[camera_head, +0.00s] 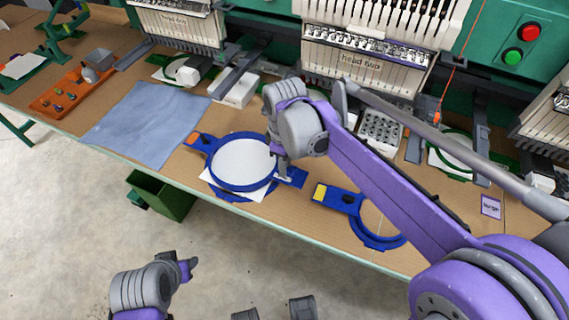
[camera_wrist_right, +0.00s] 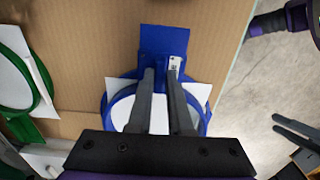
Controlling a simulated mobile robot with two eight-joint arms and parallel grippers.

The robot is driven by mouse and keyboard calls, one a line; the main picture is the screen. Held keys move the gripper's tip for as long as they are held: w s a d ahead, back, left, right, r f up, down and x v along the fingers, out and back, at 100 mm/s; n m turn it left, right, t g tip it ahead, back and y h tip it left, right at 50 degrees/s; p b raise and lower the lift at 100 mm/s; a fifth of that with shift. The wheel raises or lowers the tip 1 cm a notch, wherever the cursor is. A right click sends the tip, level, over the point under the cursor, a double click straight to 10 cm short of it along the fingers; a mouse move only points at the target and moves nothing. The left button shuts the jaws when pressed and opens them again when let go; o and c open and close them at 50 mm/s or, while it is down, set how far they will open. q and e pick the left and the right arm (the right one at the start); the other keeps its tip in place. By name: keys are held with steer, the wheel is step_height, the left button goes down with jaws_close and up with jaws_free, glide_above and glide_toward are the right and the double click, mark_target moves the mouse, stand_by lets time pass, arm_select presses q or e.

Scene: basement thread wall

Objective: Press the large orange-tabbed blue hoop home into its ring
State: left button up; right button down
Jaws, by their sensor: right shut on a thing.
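The large blue hoop (camera_head: 215,178) with its orange tab (camera_head: 197,141) lies over white cloth (camera_head: 243,163) near the table's front edge. A blue ring (camera_head: 228,192) shows partly below the cloth; whether the hoop is seated in it I cannot tell. My right gripper (camera_head: 283,176) is at the hoop's right side, shut on its fitting, beside a flat blue plate (camera_head: 293,177). The wrist view shows the fingers (camera_wrist_right: 161,72) close together over the hoop (camera_wrist_right: 107,103). My left gripper (camera_head: 180,264) is away from the table, its fingers (camera_wrist_right: 292,133) apart and empty.
A yellow-tabbed blue hoop (camera_head: 372,232) lies to the right. Blue cloth (camera_head: 150,122) and an orange tray (camera_head: 70,92) lie left. The embroidery machine heads (camera_head: 365,60) stand behind. A green bin (camera_head: 160,195) is below the front edge.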

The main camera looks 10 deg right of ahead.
steer(key=shift+f+b, duration=0.45)
steer(key=shift+f, duration=0.3)
stand_by(0.3)
stand_by(1.1)
steer(key=shift+s+f, duration=0.15)
steer(key=shift+f, duration=0.25)
stand_by(0.7)
steer(key=c, duration=0.8)
jaws_free()
steer(key=shift+o, duration=0.2)
steer(key=shift+r, duration=0.1)
step_height(320, 180, up, 11)
steer(key=shift+f+p, duration=0.15)
steer(key=shift+p, duration=0.6)
